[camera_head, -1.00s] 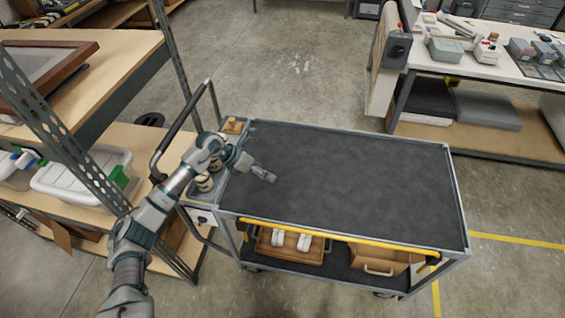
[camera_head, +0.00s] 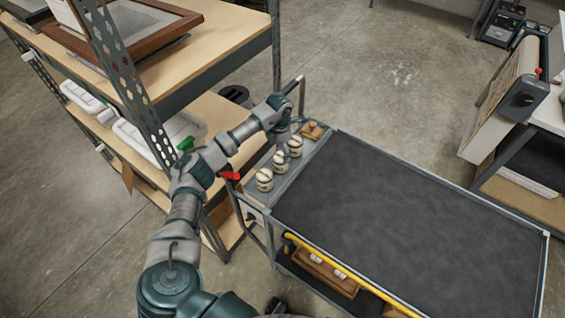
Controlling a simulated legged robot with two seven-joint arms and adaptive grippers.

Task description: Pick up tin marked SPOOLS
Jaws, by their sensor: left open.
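Three small round tins with pale lids stand in a row on the narrow grey end tray (camera_head: 285,183) of the cart: a near tin (camera_head: 264,180), a middle tin (camera_head: 279,162) and a far tin (camera_head: 295,147). Their labels are too small to read, so I cannot tell which is marked SPOOLS. My left gripper (camera_head: 283,139) is open and points down, just above and beside the middle and far tins. I cannot tell whether it touches one. My right gripper is out of view.
A small wooden object (camera_head: 313,131) sits at the tray's far end. The cart's dark top (camera_head: 400,230) is bare. A shelf unit (camera_head: 215,45) stands close on the left, with a white bin (camera_head: 150,139) on its lower shelf. The cart's push handle (camera_head: 300,92) rises beside the tins.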

